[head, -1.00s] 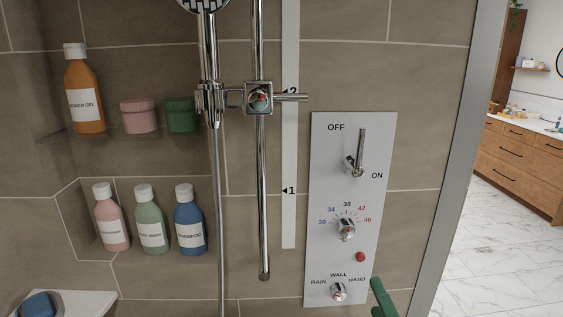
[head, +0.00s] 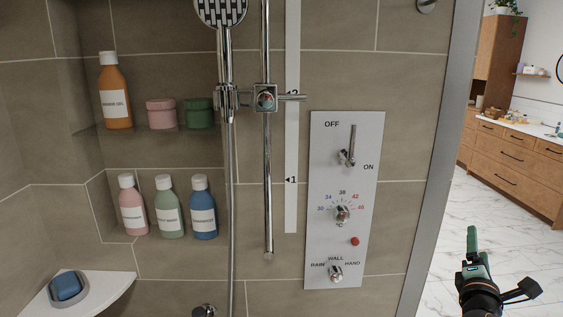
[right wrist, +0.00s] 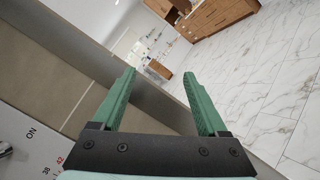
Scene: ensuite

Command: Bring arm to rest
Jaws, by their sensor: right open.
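My right gripper (head: 473,250) is at the lower right of the head view, beyond the shower's metal edge and over the white marble floor. In the right wrist view its two green fingers (right wrist: 160,100) stand apart with nothing between them. It is open, empty and clear of the shower control panel (head: 325,255). The panel's lever (head: 351,146) stands near upright, with its pivot between the OFF and ON labels. My left gripper does not show in the head view.
The shower's metal edge (head: 440,150) stands between the panel and my right gripper. Bottles and jars (head: 161,113) fill niches on the left. A hand shower (head: 222,12) hangs on a rail. A soap dish (head: 82,296) sits on a corner shelf. A wooden cabinet (head: 515,165) stands far right.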

